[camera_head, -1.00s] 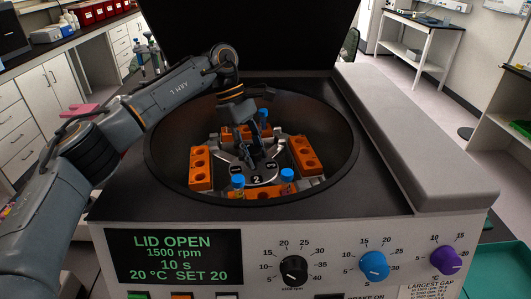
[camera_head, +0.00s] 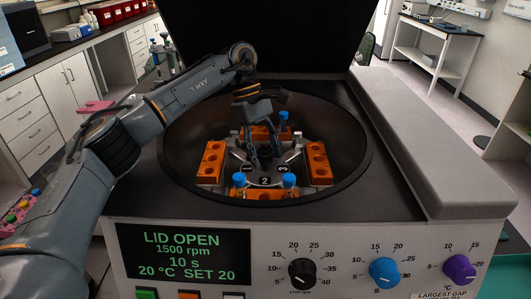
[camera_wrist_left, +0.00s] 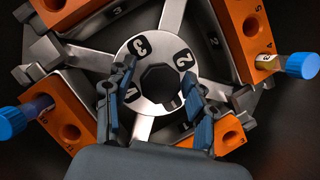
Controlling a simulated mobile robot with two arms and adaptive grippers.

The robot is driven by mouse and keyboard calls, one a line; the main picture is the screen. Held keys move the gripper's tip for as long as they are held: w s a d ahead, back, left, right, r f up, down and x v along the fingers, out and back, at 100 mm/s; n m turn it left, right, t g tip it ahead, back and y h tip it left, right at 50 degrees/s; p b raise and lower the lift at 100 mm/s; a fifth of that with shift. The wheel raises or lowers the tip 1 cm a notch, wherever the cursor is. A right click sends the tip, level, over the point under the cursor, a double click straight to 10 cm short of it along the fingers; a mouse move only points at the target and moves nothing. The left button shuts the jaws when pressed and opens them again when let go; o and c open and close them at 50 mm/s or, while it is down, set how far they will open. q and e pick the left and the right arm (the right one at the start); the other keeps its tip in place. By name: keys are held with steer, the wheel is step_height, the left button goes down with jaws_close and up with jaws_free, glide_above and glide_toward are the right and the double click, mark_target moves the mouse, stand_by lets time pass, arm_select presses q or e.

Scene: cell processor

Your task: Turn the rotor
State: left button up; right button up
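My left gripper (camera_head: 264,152) reaches down over the hub from the left. In the left wrist view its two blue-grey fingers (camera_wrist_left: 158,72) stand apart, on either side of the hub's middle. Contact cannot be told. My right gripper is not in view.
The dark lid (camera_head: 260,40) stands open behind the bowl. The display (camera_head: 183,255) reads LID OPEN, 1500 rpm, 10 s. Black (camera_head: 302,271), blue (camera_head: 384,270) and purple (camera_head: 459,268) knobs sit on the front panel. The bowl wall rises close around the buckets.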

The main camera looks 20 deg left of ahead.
arm_select(q)
steer(key=v, duration=0.7)
steer(key=shift+r, duration=0.2)
steer(key=shift+a, duration=0.1)
stand_by(0.3)
